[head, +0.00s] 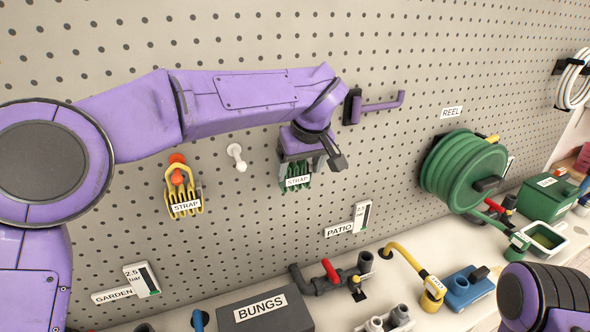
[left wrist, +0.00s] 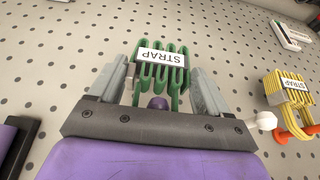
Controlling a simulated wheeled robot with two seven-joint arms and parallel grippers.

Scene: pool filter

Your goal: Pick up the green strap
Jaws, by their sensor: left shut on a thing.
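The green strap (head: 297,184), a folded bundle with a white STRAP label, is at the pegboard below my left wrist in the head view. My left gripper (head: 299,165) is shut on it and partly covers it. In the left wrist view the green strap (left wrist: 160,71) sits between the two grey fingers, label upside down. A purple knob (left wrist: 158,102) shows at its loops; I cannot tell whether the strap still hangs on it. My right gripper is not in view; only part of my right arm shows at the bottom right.
A yellow strap (head: 184,197) hangs from an orange peg to the left. A white peg (head: 237,157) and a purple hook (head: 380,105) stick out of the board. A green hose reel (head: 466,172) is at the right. The bench below holds a BUNGS box (head: 262,313) and pipe fittings.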

